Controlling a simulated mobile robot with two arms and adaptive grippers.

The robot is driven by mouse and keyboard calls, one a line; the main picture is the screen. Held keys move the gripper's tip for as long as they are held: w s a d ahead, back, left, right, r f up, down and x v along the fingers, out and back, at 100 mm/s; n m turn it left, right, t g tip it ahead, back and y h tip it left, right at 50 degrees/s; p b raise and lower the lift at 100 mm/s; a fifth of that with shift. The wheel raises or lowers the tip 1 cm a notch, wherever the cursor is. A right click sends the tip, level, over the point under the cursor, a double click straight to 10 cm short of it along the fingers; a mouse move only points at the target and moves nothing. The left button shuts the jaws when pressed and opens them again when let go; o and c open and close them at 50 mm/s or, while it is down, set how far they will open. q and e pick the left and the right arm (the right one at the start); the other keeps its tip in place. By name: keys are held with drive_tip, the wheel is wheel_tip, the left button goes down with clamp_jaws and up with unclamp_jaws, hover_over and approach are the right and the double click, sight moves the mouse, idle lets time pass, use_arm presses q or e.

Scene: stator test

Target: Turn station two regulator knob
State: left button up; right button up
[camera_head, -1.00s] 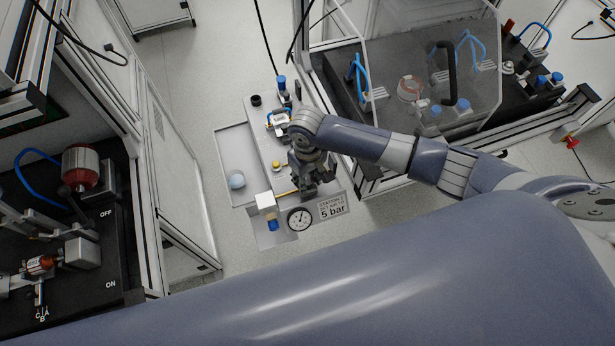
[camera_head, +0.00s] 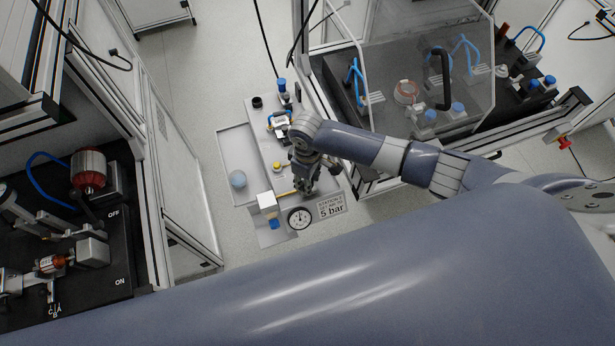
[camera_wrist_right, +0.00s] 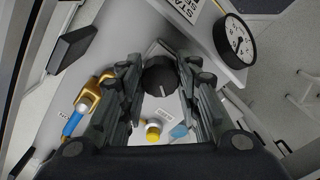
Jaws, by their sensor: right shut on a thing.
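The station two regulator knob (camera_wrist_right: 160,78) is black and round with a light mark line. It shows in the right wrist view between the two fingers of my right gripper (camera_wrist_right: 159,68), which is shut on it. In the head view my right gripper (camera_head: 307,190) points down over the front of the grey panel (camera_head: 268,150) and hides the knob. A round white gauge (camera_head: 299,217) sits beside a "STATION 2 ... 5 bar" label (camera_head: 331,207). The gauge also shows in the right wrist view (camera_wrist_right: 236,40). My left gripper is not in view.
A clear-walled enclosure (camera_head: 465,110) stands at the right. A black bench (camera_head: 120,230) with motor parts is at the left.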

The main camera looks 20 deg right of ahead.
drive_tip(key=o, duration=1.1)
drive_tip(key=shift+c, duration=0.2)
wheel_tip(320, 180, up, 12)
